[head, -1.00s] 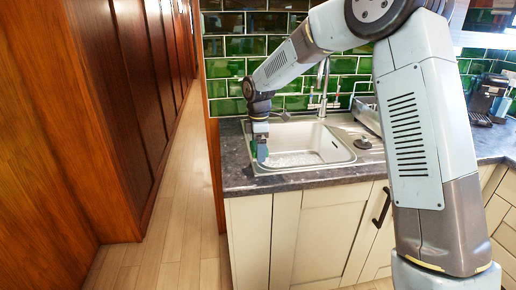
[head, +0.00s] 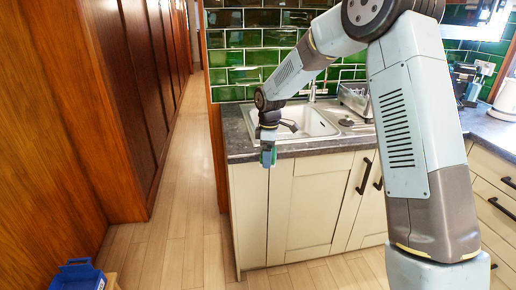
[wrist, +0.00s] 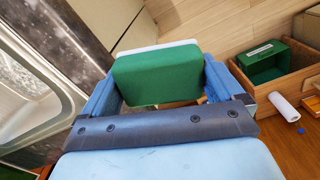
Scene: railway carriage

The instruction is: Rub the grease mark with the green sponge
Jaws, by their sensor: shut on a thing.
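My gripper (head: 268,158) hangs in front of the counter's front edge, near the sink, in the head view. In the wrist view my gripper (wrist: 160,85) is shut on the green sponge (wrist: 156,74), which sits between the two blue fingers and has a pale layer along its far side. In the head view the green sponge is small and partly hidden at the fingertips. I cannot make out a grease mark in any view.
The grey counter (head: 238,140) holds a sink (head: 312,122) with a tap. Cream cupboards (head: 312,205) stand below. A blue crate (head: 78,276) is at the lower left. In the wrist view a wooden box (wrist: 296,66) holds a green container (wrist: 268,62), with a white roll (wrist: 283,107) nearby. The corridor floor is clear.

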